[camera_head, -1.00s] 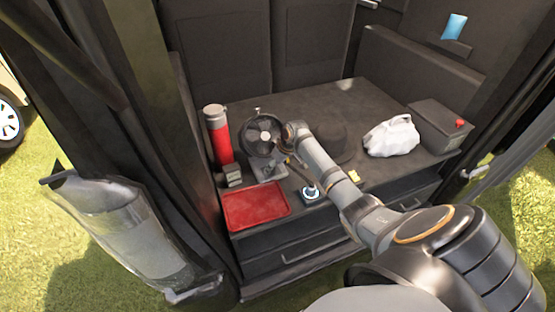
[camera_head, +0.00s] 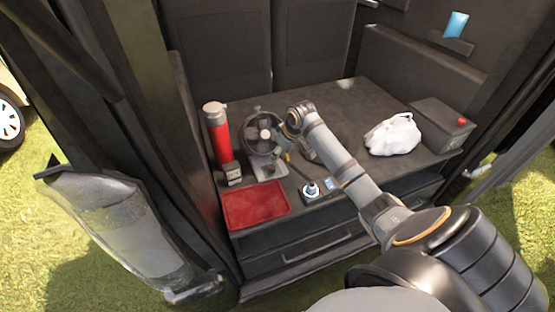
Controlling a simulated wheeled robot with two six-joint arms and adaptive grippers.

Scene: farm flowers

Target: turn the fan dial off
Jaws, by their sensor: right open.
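A small black fan (camera_head: 261,130) on a grey base (camera_head: 266,166) stands on the dark counter, between a red cylinder and my right arm. I cannot make out its dial at this size. My right gripper (camera_head: 286,147) is at the fan's right side, pointing down near its base, partly hidden by its own wrist. It is open. I cannot tell whether it touches the fan. My left gripper is not in view.
A red flask (camera_head: 220,135) and a small grey box (camera_head: 232,174) stand left of the fan. A red tray (camera_head: 255,205) lies in front. A blue-and-white item (camera_head: 311,190) is right of it. A white bag (camera_head: 393,136) and a dark box (camera_head: 441,125) sit at right.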

